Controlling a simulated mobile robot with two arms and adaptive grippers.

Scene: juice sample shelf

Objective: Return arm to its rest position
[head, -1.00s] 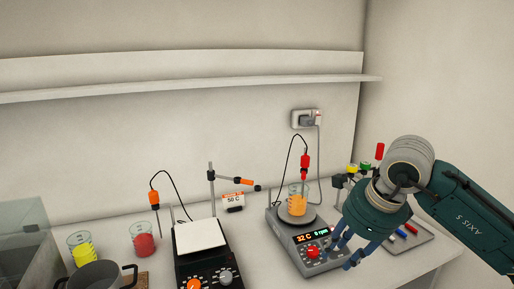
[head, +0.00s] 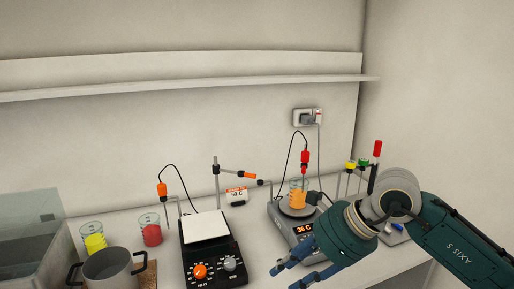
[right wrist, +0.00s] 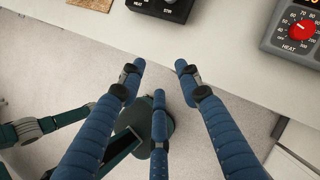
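My right gripper (head: 287,277) is in front of the hotplate with the red knob, at the lower right of the head view. In the right wrist view its blue fingers (right wrist: 160,68) are spread apart with nothing between them, over the table's front edge and the floor. My right arm (head: 450,235) comes in from the right. My left gripper is not in the head view.
A hotplate (head: 303,231) carries a beaker of orange liquid (head: 297,198) with a red probe (head: 305,160). A second hotplate (head: 213,262), a pot (head: 108,268), yellow (head: 95,241) and red (head: 151,234) beakers stand left. A shelf (head: 180,90) spans the wall.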

